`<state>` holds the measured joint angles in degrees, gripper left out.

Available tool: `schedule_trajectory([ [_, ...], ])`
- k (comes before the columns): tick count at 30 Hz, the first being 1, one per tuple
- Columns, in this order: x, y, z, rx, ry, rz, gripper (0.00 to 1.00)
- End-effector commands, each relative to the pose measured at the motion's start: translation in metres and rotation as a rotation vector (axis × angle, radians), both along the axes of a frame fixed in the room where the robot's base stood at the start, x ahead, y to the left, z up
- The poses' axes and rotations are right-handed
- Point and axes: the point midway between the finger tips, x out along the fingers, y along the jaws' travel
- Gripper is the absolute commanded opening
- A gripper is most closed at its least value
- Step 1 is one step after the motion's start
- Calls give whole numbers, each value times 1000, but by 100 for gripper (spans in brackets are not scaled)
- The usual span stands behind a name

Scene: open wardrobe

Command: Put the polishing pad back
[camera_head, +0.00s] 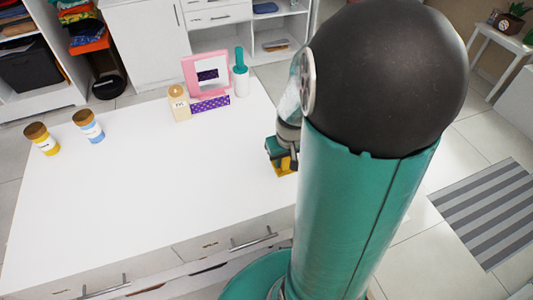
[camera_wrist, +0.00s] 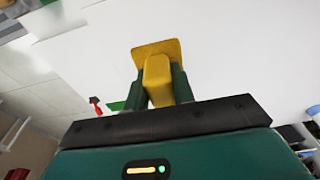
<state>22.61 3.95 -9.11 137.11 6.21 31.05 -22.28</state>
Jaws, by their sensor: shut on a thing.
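The polishing pad, a yellow square plate with a yellow block handle, shows in the wrist view (camera_wrist: 156,48). My gripper (camera_wrist: 158,76) is shut on its handle, with one green finger on each side. The plate sticks out past the fingertips. In the head view my gripper (camera_head: 281,154) is over the right edge of the white counter (camera_head: 150,170), and a small part of the yellow pad (camera_head: 285,167) shows below it. My own arm hides much of the area to the right. I cannot tell whether the pad touches the counter.
At the counter's back stand a pink-framed mirror (camera_head: 207,74), a purple dotted box (camera_head: 210,104), a cream bottle (camera_head: 179,103) and a teal-topped white bottle (camera_head: 240,75). A yellow jar (camera_head: 42,139) and a blue jar (camera_head: 88,127) stand at the left. The counter's middle is clear.

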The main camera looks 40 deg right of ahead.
Motion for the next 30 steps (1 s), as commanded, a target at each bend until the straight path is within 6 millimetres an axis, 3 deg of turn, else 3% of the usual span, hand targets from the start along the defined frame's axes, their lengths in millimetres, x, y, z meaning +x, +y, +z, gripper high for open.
schedule_trajectory([
  [3, 21, -3, -14, 1, 4, 0, 0],
  [12, 57, -9, -54, 0, 1, -1, 0],
  [20, 69, -10, -70, 0, 1, 0, 0],
  [25, 67, -11, -95, 1, 2, -2, 0],
  [30, 68, -11, -97, -1, -2, -1, 0],
])
